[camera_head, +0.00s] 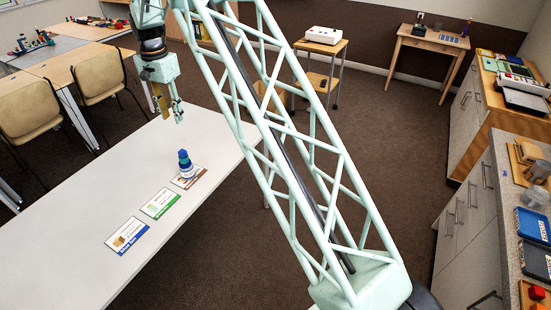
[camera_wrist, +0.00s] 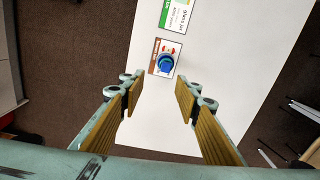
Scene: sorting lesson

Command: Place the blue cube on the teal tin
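My gripper (camera_head: 168,108) is open and empty above the white table; its two tan-padded fingers stand wide apart in the wrist view (camera_wrist: 160,105). A small upright blue object (camera_head: 184,160) stands on the brown-edged card on the table, below my gripper and to its right. It has a narrow dark-blue top and a wider, lighter base. In the wrist view the blue object (camera_wrist: 166,63) looks round from above and lies beyond the fingertips, apart from them. I cannot tell whether it is a cube on a tin. No separate blue cube or teal tin can be made out.
The white table (camera_head: 75,215) also bears a green-edged card (camera_head: 160,203) and a blue-edged card (camera_head: 127,235). Its left part is clear. A counter at the right holds blue trays (camera_head: 534,226) and a red block (camera_head: 537,292). Chairs (camera_head: 100,78) stand behind the table.

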